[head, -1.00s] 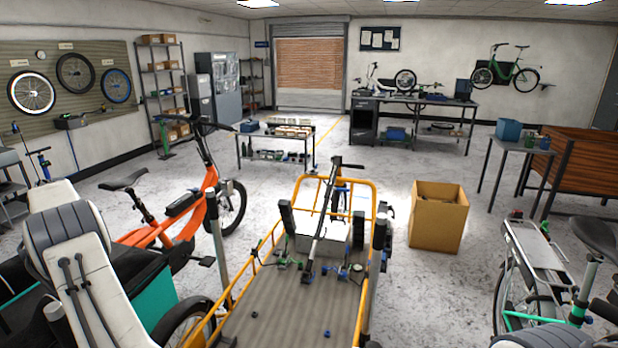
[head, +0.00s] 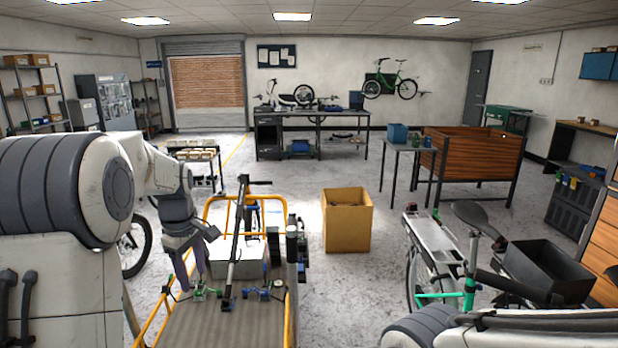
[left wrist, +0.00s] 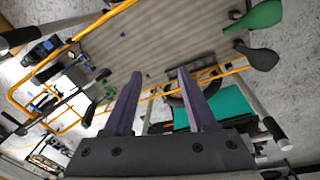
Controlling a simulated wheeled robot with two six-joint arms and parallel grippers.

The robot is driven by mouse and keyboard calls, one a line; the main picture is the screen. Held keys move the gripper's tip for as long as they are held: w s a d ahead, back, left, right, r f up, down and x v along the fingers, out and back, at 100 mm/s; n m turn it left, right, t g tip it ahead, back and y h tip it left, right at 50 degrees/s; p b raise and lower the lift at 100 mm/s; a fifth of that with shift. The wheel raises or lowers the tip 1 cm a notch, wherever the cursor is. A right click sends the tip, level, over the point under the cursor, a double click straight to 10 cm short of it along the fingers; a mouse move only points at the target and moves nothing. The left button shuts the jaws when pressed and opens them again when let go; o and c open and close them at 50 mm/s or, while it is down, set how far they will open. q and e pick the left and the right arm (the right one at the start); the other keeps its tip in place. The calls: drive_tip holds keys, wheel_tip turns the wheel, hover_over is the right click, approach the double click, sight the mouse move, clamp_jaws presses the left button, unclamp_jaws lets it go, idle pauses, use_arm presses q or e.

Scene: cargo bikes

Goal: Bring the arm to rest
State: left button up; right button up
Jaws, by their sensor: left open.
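My left arm comes in from the left in the head view, with my left gripper (head: 190,270) pointing down over the left side of the orange-railed cargo bed (head: 215,325). In the left wrist view the two purple fingers of the gripper (left wrist: 155,95) stand apart with nothing between them. The cargo bed (left wrist: 150,45) lies below them, apart from the fingers. Part of my right arm shows at the lower right of the head view, but its gripper is not in view.
A white box (head: 238,262) and small clamps stand on the bed. A cardboard box (head: 347,222) is on the floor to its right. A bike with a rear rack (head: 432,238) and a black crate (head: 548,272) are at the right.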

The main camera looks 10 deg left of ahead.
use_arm(q)
drive_tip(key=s+d+m+h, duration=0.1)
drive_tip(key=s+d+m, duration=0.45)
drive_tip(key=d, duration=0.55)
drive_tip(key=s+d+m, duration=0.5)
drive_tip(key=d+m, duration=0.1)
drive_tip(key=d, duration=0.4)
drive_tip(key=s+d+f+m, duration=0.1)
drive_tip(key=s+d+m, duration=0.1)
drive_tip(key=s+m, duration=0.2)
drive_tip(key=s+d+f+m+g, duration=0.1)
drive_tip(key=s+d+m, duration=0.1)
drive_tip(key=s, duration=0.6)
drive_tip(key=s+d+f+m, duration=0.1)
drive_tip(key=s+d+m, duration=0.2)
drive_tip(key=s+m, duration=0.2)
drive_tip(key=shift+s+f+m, duration=0.2)
drive_tip(key=shift+s+m, duration=0.15)
drive_tip(key=shift+s, duration=0.25)
drive_tip(key=shift+c, duration=0.6)
drive_tip(key=shift+a, duration=0.15)
